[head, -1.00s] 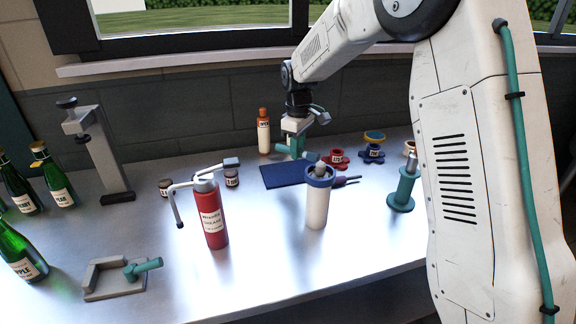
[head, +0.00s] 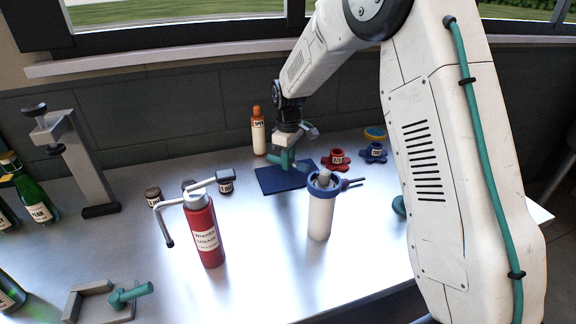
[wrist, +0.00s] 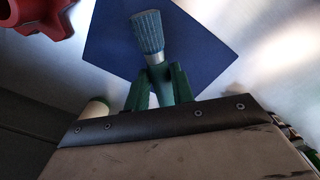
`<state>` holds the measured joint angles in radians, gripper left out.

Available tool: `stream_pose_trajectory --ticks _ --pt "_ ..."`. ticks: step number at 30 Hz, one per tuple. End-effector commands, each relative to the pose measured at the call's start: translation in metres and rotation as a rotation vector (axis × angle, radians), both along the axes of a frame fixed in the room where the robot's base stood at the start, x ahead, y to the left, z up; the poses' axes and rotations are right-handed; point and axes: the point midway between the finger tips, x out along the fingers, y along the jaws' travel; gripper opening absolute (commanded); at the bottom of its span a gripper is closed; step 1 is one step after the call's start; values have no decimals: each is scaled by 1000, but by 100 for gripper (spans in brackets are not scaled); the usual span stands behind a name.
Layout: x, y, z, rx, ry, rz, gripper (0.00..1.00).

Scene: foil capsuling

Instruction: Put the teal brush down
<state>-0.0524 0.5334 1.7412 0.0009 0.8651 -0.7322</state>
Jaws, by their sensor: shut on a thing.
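My gripper (head: 285,164) has teal fingers and is over the dark blue mat (head: 268,184) on the metal table. In the wrist view the gripper (wrist: 160,82) is shut on the teal brush (wrist: 148,32). The brush's ribbed teal bristle end and silver ferrule stick out beyond the fingertips, over the blue mat (wrist: 205,45). The fingers hide part of its handle. I cannot tell whether the brush touches the mat.
A white cylinder with a blue collar (head: 320,215) stands in front of the mat. A red bottle (head: 205,235) is to the left. An orange-capped bottle (head: 258,135) stands behind. Red (head: 336,160) and blue (head: 373,153) knobs are to the right.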

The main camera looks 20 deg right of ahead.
Motion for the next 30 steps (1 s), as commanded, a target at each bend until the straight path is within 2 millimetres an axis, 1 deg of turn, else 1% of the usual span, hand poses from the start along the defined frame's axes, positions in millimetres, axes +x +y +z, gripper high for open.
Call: stream_pose_trajectory --ticks 1,3,5,15,16,17,18,26,30 --pt "-1 0 -9 -1 5 0 0" --pt "-1 1 -19 0 4 1 0" --pt "-1 1 -24 -1 4 1 0" --pt "0 1 -27 0 1 1 0" --pt "0 1 -28 0 1 1 27" --pt "0 1 -27 0 0 1 35" --pt "0 1 -27 0 0 1 46" --pt "0 1 -27 0 1 1 46" --pt "0 1 -19 0 0 1 46"
